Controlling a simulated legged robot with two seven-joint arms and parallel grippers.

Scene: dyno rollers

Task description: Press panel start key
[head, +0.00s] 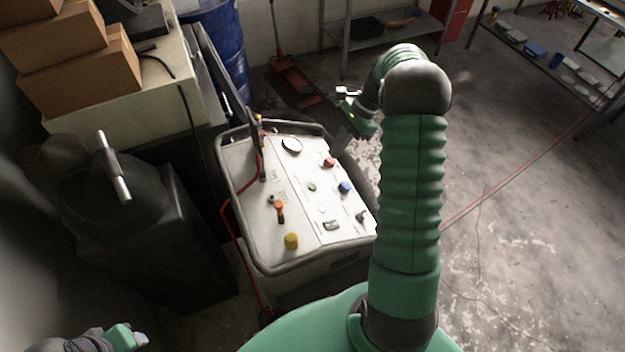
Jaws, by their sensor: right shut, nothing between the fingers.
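The control panel (256,222) is a white slanted console with a dark rounded rim, in the middle of the head view. It carries a red knob (328,162), a blue knob (346,187), a small green button (311,187), an orange-topped lever (279,208) and a yellow knob (291,241). A small dark key-like switch (362,215) sits near its right edge; I cannot tell for sure that it is the start key. My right gripper (345,92) is shut and empty, beyond the panel's far right corner and apart from it. My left gripper (139,338) is at the bottom left corner, far from the panel; its fingers are unclear.
A dark machine with a metal bar (113,165) stands left of the panel. Cardboard boxes (80,80) are stacked at the upper left, near a blue drum (216,45). A red floor jack (296,82) and metal shelves (440,30) are behind. The floor at right is largely open.

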